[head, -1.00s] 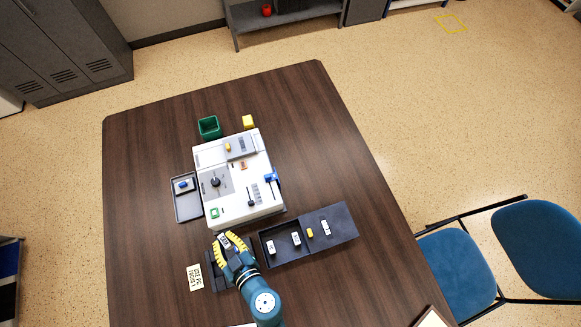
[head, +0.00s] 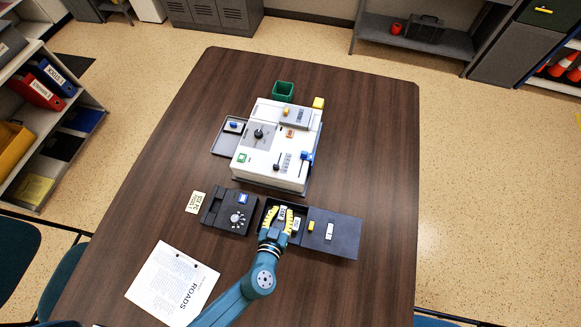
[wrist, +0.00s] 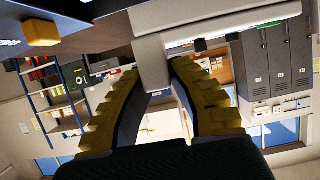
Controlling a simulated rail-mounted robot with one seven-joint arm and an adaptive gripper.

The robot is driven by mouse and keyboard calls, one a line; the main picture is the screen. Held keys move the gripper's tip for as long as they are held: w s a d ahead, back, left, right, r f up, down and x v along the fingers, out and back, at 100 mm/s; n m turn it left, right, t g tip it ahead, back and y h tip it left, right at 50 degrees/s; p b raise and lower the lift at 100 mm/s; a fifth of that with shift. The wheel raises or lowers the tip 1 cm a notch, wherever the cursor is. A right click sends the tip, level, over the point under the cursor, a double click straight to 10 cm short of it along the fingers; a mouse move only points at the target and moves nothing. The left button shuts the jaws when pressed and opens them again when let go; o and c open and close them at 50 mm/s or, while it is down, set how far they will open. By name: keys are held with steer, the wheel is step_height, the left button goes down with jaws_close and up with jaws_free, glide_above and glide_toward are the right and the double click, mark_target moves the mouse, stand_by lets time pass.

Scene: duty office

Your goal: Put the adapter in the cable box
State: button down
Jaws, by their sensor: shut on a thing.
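My gripper (head: 282,215) is shut on a small white piece with a dark label (head: 282,212), which looks like the adapter. In the wrist view, the fingertips (wrist: 155,80) close on a pale block (wrist: 153,68). The gripper is over the left part of a dark open box (head: 343,246), which appears to be the cable box. Another white labelled piece (head: 296,224) is in the box, just right of the gripper. I cannot tell whether the held piece touches the box floor. The gripper and arm hide the box's near left part.
A dark unit with a dial (head: 237,219) stands just left of the box. A yellow piece (head: 311,226) and a white piece (head: 329,231) lie at the box's right. A large white machine (head: 260,155) stands behind. The table's right side (head: 385,180) is clear.

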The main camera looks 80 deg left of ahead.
step_height(320, 180, down, 10)
steer(key=b, duration=0.7)
steer(key=shift+r, duration=0.35)
steer(key=shift+f, duration=0.15)
steer(key=c, duration=1)
jaws_free()
steer(key=shift+c, duration=0.2)
